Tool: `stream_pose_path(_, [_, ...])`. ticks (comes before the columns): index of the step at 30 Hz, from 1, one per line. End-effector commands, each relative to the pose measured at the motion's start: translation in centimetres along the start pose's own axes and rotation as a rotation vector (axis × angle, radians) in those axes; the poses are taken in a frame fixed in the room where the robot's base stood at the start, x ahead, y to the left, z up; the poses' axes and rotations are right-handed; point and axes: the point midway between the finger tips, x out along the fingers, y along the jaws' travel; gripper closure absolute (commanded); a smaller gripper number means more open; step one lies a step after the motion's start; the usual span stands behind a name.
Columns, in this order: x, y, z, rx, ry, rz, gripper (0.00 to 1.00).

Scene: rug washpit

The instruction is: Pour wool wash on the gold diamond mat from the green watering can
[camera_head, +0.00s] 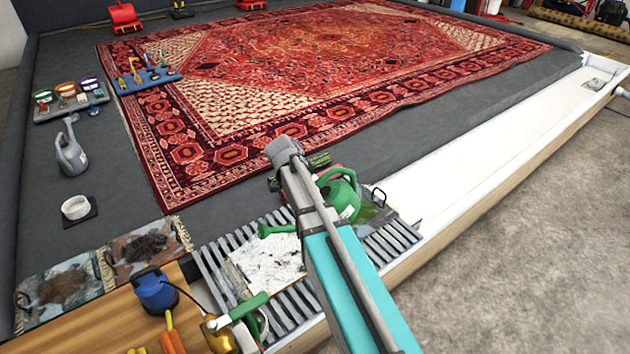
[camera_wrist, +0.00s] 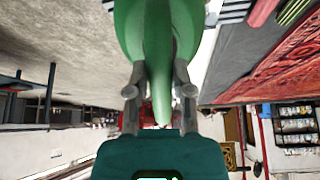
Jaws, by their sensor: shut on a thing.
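The green watering can (camera_head: 342,191) is partly hidden behind my arm in the head view. A green piece at its left, seemingly its spout end (camera_head: 276,230), shows over the slatted grating. In the wrist view, the can's green body (camera_wrist: 122,28) fills the top centre. My gripper (camera_wrist: 159,82) is shut on its narrow green handle. The can seems off the ground; its tilt is unclear. I cannot make out a gold diamond on either.
A pale speckled mat (camera_head: 262,258) lies on the slatted grating (camera_head: 395,243). A wooden bench (camera_head: 85,325) holds a blue pump-like item (camera_head: 154,290) and tools. A grey watering can (camera_head: 70,150) stands left of the large red rug (camera_head: 330,55). The white trough (camera_head: 480,160) is mostly clear.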

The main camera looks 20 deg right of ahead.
Motion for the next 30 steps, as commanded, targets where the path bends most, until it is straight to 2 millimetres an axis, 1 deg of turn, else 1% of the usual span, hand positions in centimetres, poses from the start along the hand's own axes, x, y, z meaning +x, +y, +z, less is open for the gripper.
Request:
stream_pose_path(1, [-0.35, -0.01, -0.39, 0.001, -0.025, 0.001, 1.00])
stream_pose_path(22, [-1.11, -0.06, -0.72, 0.004, -0.435, 0.001, 1.00])
stream_pose_path(30, [-1.23, -0.02, -0.69, 0.003, -0.501, 0.000, 1.00])
